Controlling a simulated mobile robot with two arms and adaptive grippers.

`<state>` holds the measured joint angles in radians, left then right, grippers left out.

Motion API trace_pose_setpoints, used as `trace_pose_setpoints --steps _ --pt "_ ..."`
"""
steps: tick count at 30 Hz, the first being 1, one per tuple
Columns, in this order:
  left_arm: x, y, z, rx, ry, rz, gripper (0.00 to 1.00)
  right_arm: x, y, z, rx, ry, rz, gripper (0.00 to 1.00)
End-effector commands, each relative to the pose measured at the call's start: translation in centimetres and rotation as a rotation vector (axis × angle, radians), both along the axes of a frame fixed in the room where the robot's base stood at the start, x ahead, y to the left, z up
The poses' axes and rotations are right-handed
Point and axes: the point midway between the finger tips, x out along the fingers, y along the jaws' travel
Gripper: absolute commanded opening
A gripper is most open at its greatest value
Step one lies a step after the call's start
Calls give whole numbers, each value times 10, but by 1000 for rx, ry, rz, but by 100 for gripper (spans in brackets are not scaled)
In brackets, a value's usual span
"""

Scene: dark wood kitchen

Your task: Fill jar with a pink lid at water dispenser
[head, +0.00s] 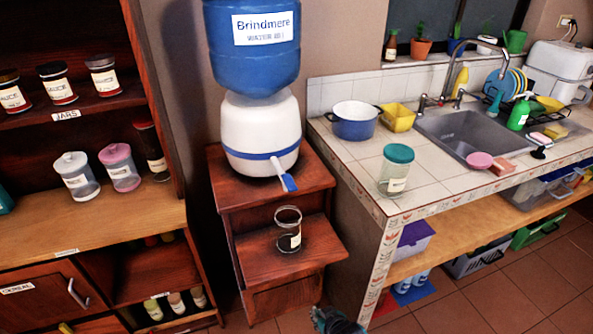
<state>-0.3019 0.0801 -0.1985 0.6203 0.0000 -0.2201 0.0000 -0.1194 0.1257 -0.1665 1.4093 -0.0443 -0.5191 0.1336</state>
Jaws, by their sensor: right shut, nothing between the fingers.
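A clear glass jar (288,236) without a lid stands upright on the lower step of the wooden stand, below the blue and white water dispenser (263,130). It has a small label; I cannot tell whether it holds water. The dispenser's blue tap (289,182) hangs over the step, above the jar. A loose pink lid (479,160) lies on the tiled counter by the sink. Another jar with a pink lid (120,172) stands on the left shelf. My right gripper (333,318) is shut and empty at the bottom edge, below and apart from the glass jar. My left gripper is out of view.
A teal-lidded jar (396,172) stands near the counter's front left corner. A blue pot (354,121) and a yellow container (397,118) are behind it. The left shelf holds a white-lidded jar (75,177) and several sauce jars. Floor shows in front of the counter.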

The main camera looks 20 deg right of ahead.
Motion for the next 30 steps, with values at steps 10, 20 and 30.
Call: trace_pose_setpoints --steps 10,20,30 --pt "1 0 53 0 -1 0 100 95 6 291 56 -390 -33 0" --pt "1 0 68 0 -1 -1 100 96 7 412 87 -555 -46 0" --pt "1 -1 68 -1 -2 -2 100 96 7 415 89 -562 -45 0"
